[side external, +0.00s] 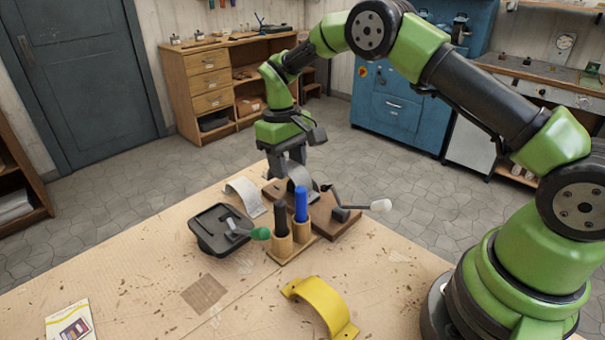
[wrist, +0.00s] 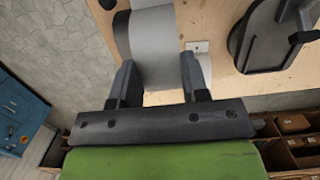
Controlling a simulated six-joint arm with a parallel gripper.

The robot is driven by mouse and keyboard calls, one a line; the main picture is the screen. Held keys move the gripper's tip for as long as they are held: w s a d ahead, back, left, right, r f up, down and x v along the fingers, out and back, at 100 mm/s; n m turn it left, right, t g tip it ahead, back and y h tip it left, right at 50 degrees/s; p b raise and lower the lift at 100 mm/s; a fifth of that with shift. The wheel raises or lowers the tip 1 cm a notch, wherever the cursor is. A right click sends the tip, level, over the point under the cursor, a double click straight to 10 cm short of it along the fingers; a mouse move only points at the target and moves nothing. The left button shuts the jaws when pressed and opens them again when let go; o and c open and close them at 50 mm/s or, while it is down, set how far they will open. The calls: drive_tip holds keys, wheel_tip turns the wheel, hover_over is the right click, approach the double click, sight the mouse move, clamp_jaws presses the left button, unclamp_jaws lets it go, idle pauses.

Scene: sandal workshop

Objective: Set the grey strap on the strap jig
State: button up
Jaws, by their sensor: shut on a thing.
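A grey curved strap (side external: 301,178) is between the fingers of my gripper (side external: 286,167), at the back of the strap jig. In the wrist view the strap (wrist: 154,45) runs up and away between the two fingertips of the gripper (wrist: 158,82), which are shut on it. The strap jig (side external: 336,228) is a brown wooden board with a dark clamp and a white-knobbed lever reaching right. The holder partly hides the jig and the strap's lower part. I cannot tell whether the strap touches the jig.
A paler strap (side external: 246,196) lies left of the jig. A black tray-like fixture (side external: 213,238) with a green-knobbed lever stands front left. A wooden holder (side external: 291,246) with a black and a blue handle stands before the jig. A yellow strap (side external: 322,301) lies nearer. The front-left table is mostly clear.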

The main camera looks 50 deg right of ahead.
sight(303, 169)
wheel_tip(303, 169, down, 3)
drive_tip(key=shift+f, duration=0.15)
drive_tip(key=d, duration=0.4)
drive_tip(key=shift+d+f, duration=0.1)
drive_tip(key=shift+f, duration=0.45)
drive_tip(key=shift+f, duration=0.2)
drive_tip(key=o, duration=1)
drive_tip(key=shift+c, duration=0.2)
drive_tip(key=shift+r, duration=0.1)
